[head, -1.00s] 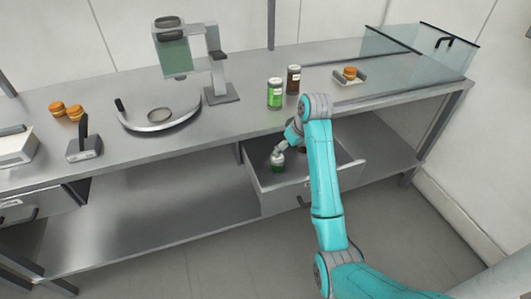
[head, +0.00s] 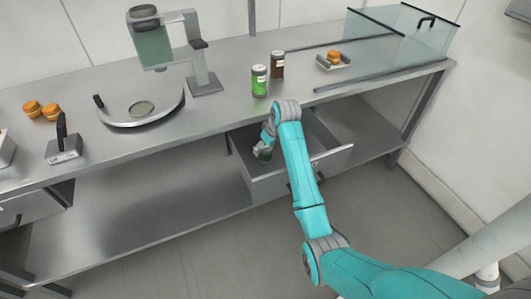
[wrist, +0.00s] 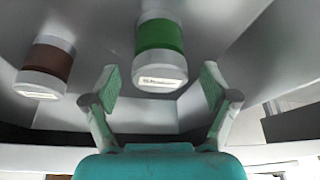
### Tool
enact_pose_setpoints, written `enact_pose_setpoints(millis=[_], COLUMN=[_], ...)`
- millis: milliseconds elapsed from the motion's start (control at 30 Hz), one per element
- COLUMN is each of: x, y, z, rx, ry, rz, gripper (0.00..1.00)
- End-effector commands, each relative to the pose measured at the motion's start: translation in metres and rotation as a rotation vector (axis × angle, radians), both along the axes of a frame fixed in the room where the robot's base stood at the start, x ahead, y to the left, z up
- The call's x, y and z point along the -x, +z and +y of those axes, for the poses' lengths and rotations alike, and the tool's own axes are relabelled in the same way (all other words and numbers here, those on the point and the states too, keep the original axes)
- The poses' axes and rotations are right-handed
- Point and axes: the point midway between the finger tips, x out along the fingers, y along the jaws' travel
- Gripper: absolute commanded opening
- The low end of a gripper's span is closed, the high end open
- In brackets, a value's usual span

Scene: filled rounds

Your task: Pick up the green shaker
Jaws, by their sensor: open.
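A second green shaker (head: 259,81), with a white lid, stands upright on the counter above the drawer. In the wrist view my gripper (wrist: 160,85) is open, and a green shaker (wrist: 159,50) with a white end shows ahead, between the lines of the fingers. The fingers look clear of it.
The drawer (head: 325,159) stands open below the counter (head: 215,103). A brown shaker (head: 277,65) stands on the counter; a brown one (wrist: 47,65) also shows left in the wrist view. A small tray (head: 345,64) holds a burger. A glass case (head: 400,35) is at the right.

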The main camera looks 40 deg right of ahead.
Motion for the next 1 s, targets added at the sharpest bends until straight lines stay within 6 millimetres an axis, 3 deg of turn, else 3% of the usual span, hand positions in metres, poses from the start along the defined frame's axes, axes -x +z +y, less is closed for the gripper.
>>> enact_pose_setpoints(millis=[367, 633, 1000], x=[-0.0048, -0.0047, -0.0053], y=[-0.0111, -0.0111, -0.0026], z=[-0.0003, -0.0003, -0.0006], rx=[0.001, 0.000, 0.001], ry=[0.000, 0.000, 0.001], rz=[-0.001, -0.001, -0.003], gripper=[0.85, 0.20, 0.18])
